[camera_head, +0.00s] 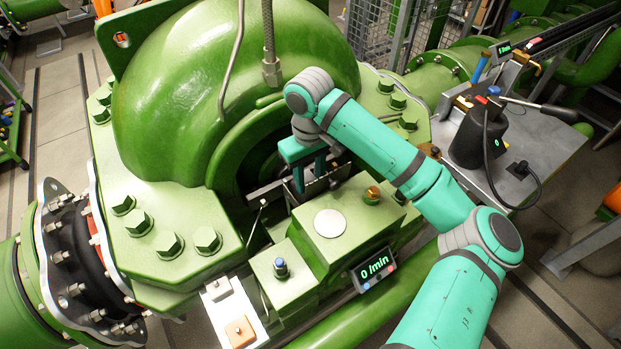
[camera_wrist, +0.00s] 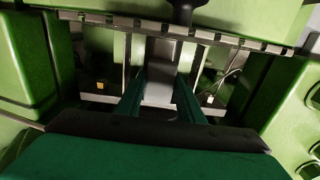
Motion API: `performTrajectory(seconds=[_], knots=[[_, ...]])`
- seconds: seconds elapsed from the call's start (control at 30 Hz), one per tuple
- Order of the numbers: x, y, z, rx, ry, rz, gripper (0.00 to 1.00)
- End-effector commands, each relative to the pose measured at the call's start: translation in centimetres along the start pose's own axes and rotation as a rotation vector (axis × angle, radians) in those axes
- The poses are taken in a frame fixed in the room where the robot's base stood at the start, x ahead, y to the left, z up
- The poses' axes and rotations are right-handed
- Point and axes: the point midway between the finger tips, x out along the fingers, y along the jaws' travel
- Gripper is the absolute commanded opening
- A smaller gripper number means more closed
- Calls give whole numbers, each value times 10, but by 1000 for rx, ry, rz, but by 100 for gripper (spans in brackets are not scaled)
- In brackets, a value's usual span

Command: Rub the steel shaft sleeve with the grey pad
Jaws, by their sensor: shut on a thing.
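My gripper (camera_head: 309,178) reaches down into the opening at the front of the green pump casing (camera_head: 215,100). In the wrist view its two green fingers (camera_wrist: 160,98) are shut on a pale grey block, which looks like the grey pad (camera_wrist: 159,93). The pad's far end is up against or close to bright steel parts in the opening; I cannot tell whether it touches. The steel shaft sleeve cannot be made out with certainty; in the head view my gripper and the casing hide most of the recess.
A small display (camera_head: 375,270) reading 0 /min sits at the front of the green bearing block (camera_head: 335,245). A white tray (camera_head: 222,305) with a tan block (camera_head: 240,331) is at the front. Large bolts surround the opening. A steel side table (camera_head: 540,150) stands at right.

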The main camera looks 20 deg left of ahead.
Motion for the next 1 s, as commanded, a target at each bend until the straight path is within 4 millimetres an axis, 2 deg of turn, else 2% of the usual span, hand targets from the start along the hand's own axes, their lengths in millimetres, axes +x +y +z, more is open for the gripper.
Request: performTrajectory(seconds=[0.17,0.8,1.0], knots=[[-7,0,0,0,2,1,16],[-62,0,0,0,2,1,16],[-70,0,0,0,0,1,16]])
